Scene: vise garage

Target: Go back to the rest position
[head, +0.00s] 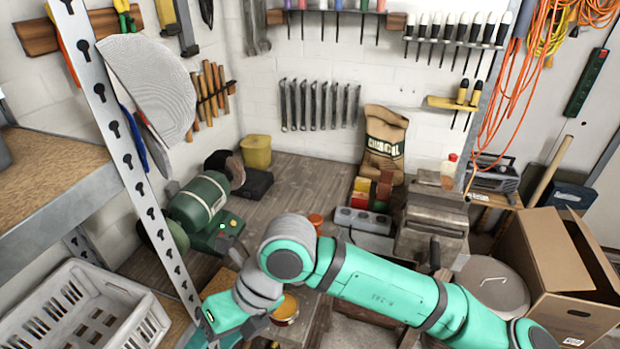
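My teal arm reaches in from the lower right, bends at a grey and teal joint, and runs down to the lower left. The wrist end with my gripper (228,318) is at the bottom edge, between the white crate and the workbench. Its fingers are hidden or cut off by the frame, so I cannot tell whether they are open, shut or holding anything.
A white crate (75,308) and a shelf post (135,150) stand close left of my wrist. An orange-yellow tin (286,308) sits just right of it. A green bench grinder (200,203), a vise (432,225) and an open cardboard box (560,270) are around.

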